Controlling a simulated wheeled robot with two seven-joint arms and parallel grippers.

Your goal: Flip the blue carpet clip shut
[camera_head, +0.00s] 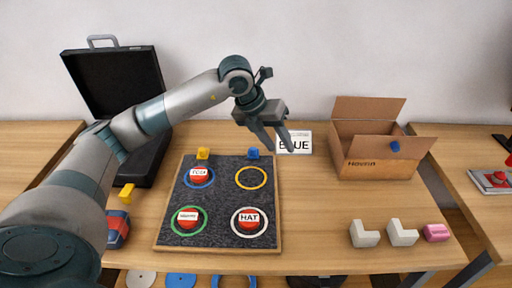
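The blue carpet clip (253,153) sits at the back edge of the dark grey carpet pad (218,210), right of centre. It is small in the view, and I cannot tell whether its flap is up or down. My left gripper (280,148) hangs just to the right of the clip, fingers pointing down. Its two fingers are apart with nothing between them, and it looks clear of the clip. A yellow clip (203,153) sits on the same back edge further left. My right gripper is not in view.
Colored rings lie on the pad, several with red labelled buttons (249,221); the yellow ring (251,178) is empty. A "BLUE" card (295,142) stands behind. An open cardboard box (372,165) is at right, a black case (115,80) at left.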

